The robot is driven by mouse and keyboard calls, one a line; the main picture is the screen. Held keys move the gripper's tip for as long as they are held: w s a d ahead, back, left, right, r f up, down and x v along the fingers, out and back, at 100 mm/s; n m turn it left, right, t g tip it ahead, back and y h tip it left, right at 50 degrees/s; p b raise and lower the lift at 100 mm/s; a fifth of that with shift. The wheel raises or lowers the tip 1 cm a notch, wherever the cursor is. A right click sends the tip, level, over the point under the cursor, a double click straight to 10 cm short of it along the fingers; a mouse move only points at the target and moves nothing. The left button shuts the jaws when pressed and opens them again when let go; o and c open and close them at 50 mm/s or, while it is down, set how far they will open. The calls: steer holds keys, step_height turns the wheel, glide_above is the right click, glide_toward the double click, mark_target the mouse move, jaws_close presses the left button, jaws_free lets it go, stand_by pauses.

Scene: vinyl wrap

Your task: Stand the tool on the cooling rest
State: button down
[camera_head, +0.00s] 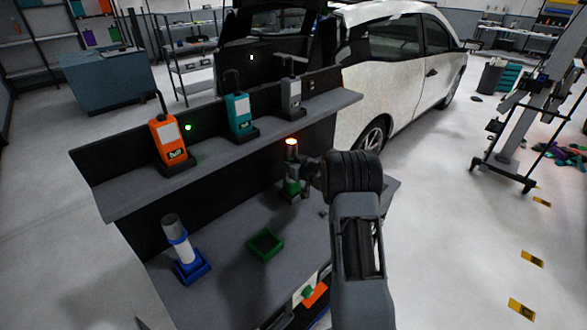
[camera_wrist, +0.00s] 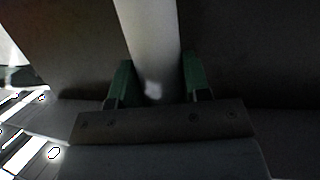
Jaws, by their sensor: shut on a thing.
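The tool (camera_head: 291,150) is an upright, slim cylinder with an orange glowing tip, at the back of the bench in the head view. My gripper (camera_head: 294,186) is shut around its lower part, and the wrist and arm partly hide the hold. In the wrist view, the pale tool shaft (camera_wrist: 148,40) runs between the green fingers of my gripper (camera_wrist: 156,88). An empty, square green rest (camera_head: 266,244) lies on the bench top, in front and to the left of my gripper, apart from the tool. Whether the tool's foot touches the bench is hidden.
A grey cylinder with a blue band (camera_head: 176,236) stands in a blue rest (camera_head: 193,271) at left. Orange (camera_head: 166,138), teal (camera_head: 239,113) and grey (camera_head: 291,96) devices stand on the raised shelf (camera_head: 205,156). An orange-and-green item (camera_head: 314,293) lies near the front edge.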

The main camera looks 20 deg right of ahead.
steer(key=shift+f, duration=1.15)
steer(key=c, duration=0.6)
jaws_free()
steer(key=shift+f, duration=0.1)
